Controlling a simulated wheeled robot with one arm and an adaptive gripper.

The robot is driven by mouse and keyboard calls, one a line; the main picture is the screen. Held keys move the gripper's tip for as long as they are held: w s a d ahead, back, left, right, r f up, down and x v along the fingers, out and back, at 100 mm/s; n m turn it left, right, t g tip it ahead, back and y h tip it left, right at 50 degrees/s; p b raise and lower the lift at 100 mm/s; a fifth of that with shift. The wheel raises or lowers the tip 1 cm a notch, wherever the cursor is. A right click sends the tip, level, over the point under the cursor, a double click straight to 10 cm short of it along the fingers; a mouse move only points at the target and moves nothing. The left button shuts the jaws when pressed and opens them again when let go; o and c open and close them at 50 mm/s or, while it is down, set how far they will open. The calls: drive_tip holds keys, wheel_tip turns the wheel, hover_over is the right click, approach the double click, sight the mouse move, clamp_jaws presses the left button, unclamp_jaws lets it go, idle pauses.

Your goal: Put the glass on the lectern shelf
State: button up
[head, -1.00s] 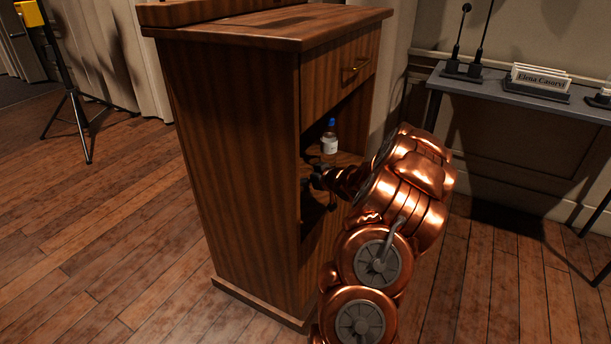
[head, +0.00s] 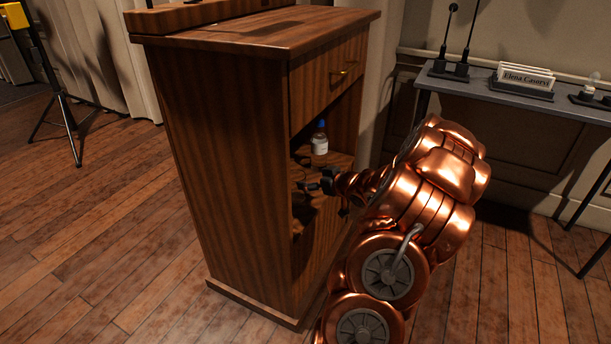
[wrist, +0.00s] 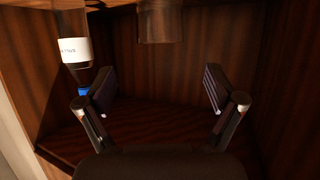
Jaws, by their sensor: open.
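The lectern (head: 225,170) is a tall dark wood cabinet with an open side, and its shelf (head: 340,160) shows inside. In the wrist view, which appears upside down, a see-through glass (wrist: 160,22) is at the top middle, partly cut off by the frame. It seems to stand upright on the shelf, beside a bottle. My gripper (head: 314,186) is at the lectern's opening. In the wrist view my gripper (wrist: 160,90) has its fingers spread with nothing between them; the glass is apart, beyond the fingertips. I cannot clearly make out the glass in the head view.
A bottle with a blue cap and white label (head: 320,138) stands on the shelf; it also shows at the left in the wrist view (wrist: 74,48). A drawer with a brass handle (head: 343,73) is above the opening. A grey table (head: 490,84) stands at the right.

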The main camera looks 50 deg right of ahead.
drive_tip(key=shift+v, duration=1.5)
